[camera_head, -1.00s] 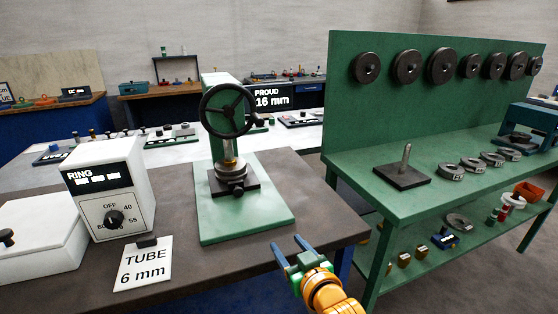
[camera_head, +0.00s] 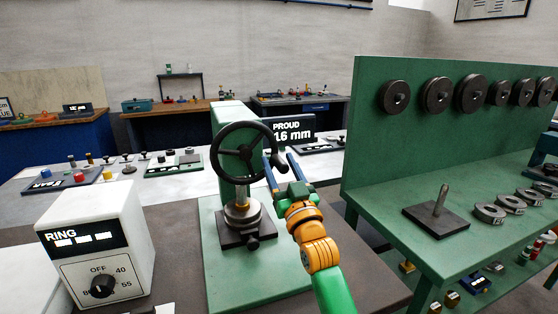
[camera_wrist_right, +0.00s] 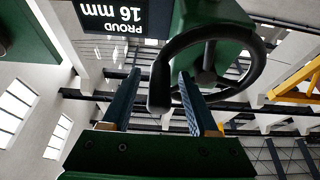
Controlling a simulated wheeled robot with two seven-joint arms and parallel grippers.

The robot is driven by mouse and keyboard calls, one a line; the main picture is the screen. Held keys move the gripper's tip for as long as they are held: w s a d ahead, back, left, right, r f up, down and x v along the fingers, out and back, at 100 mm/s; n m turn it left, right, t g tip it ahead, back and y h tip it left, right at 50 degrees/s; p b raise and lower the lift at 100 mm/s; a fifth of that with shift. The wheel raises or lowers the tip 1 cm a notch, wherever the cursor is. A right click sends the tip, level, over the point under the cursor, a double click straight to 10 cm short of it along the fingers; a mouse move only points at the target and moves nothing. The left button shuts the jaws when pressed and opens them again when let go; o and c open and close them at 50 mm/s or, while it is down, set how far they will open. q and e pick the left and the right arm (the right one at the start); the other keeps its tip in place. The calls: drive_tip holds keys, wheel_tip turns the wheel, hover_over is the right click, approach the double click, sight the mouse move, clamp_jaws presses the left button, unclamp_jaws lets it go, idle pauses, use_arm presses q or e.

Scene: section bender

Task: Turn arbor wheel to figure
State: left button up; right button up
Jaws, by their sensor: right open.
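The black three-spoked arbor wheel (camera_head: 245,152) stands on the green press, above the small round stack on its dark base block (camera_head: 240,237). The sign (camera_head: 293,130) behind it reads PROUD 16 mm and also shows, upside down, in the right wrist view (camera_wrist_right: 112,20). My right gripper (camera_head: 278,159) is open at the wheel's right side. In the right wrist view, the wheel's dark handle (camera_wrist_right: 160,88) lies between the two spread fingers (camera_wrist_right: 156,92), nearer the right one; contact cannot be told. My left gripper is out of view.
A white control box (camera_head: 98,250) marked RING stands at the left front. A green rack (camera_head: 400,150) with several dark discs and a post on a plate (camera_head: 437,217) is at the right. A pale bench with small parts lies behind the press.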

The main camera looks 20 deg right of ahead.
drive_tip(key=shift+w, duration=0.2)
drive_tip(key=shift+s, duration=0.1)
drive_tip(key=shift+s, duration=0.1)
drive_tip(key=shift+c, duration=1.3)
clamp_jaws()
